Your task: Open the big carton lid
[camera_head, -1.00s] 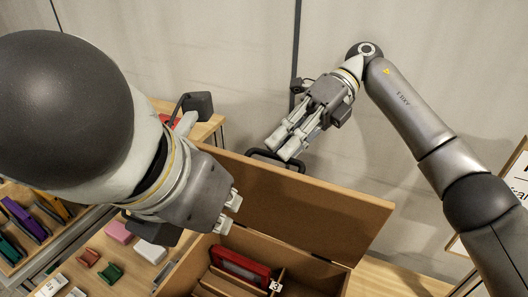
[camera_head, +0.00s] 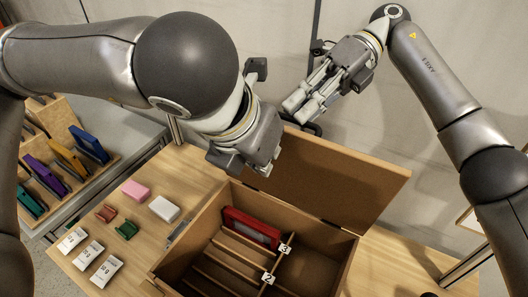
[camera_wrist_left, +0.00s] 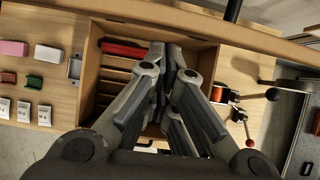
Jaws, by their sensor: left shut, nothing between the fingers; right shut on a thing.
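The big carton (camera_head: 340,262) is a brown box with inner dividers. Its lid (camera_head: 345,187) stands raised along the back edge, so the inside shows. My right gripper (camera_head: 293,108) is beside the lid's upper edge, at a dark handle-like part (camera_head: 312,128). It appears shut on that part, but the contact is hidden. My left gripper (camera_head: 262,168) is in front of the lid's left part, above the carton; its fingertips are partly hidden by the wrist. In the left wrist view its fingers (camera_wrist_left: 174,50) are together and empty over the carton (camera_wrist_left: 88,75).
A red case (camera_head: 250,228) lies in the carton. Pink (camera_head: 136,191) and white (camera_head: 164,209) blocks, small red and green holders and white packets lie left of it. A rack with coloured cases (camera_head: 70,160) stands farther left.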

